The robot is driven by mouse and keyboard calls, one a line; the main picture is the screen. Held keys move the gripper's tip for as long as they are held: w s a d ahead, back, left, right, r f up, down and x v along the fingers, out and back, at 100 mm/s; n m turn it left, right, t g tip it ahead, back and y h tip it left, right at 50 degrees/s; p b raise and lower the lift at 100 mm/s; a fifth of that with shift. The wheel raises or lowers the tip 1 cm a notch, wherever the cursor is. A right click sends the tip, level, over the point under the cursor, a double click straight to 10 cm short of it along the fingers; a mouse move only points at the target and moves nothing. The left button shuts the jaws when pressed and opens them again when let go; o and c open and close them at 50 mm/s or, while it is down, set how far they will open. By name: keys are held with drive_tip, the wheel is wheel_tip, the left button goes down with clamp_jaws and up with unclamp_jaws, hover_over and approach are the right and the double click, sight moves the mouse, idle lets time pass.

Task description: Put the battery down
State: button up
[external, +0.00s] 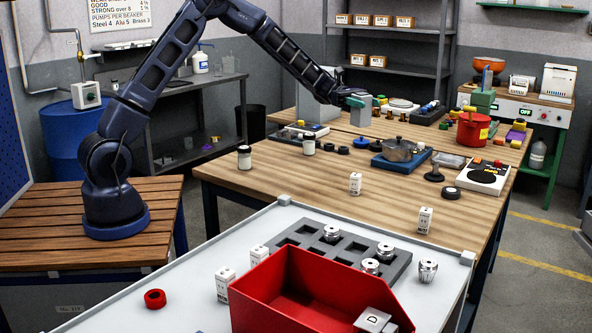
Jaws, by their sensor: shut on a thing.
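My gripper (358,100) is in the external view, at the end of my dark blue arm, above the far part of the wooden table (290,180). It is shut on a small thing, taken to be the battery.
Small white boxes (355,184) stand nearer. A red bin (290,290) and grey tray (310,238) are in front.

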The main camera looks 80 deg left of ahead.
drive_tip(key=w+d+m+g+h, duration=0.1)
drive_tip(key=d+g, duration=0.1)
drive_tip(key=d, duration=0.7)
drive_tip(key=w+d+m+g, duration=0.2)
drive_tip(key=d, duration=0.8)
wheel_tip(320, 180, up, 3)
drive_tip(key=m+g, duration=0.6)
drive_tip(key=g, duration=0.4)
hover_over(408, 313)
drive_tip(key=shift+y, duration=0.4)
wheel_tip(408, 313, down, 20)
drive_tip(key=shift+f, duration=0.1)
drive_tip(key=o, duration=1.3)
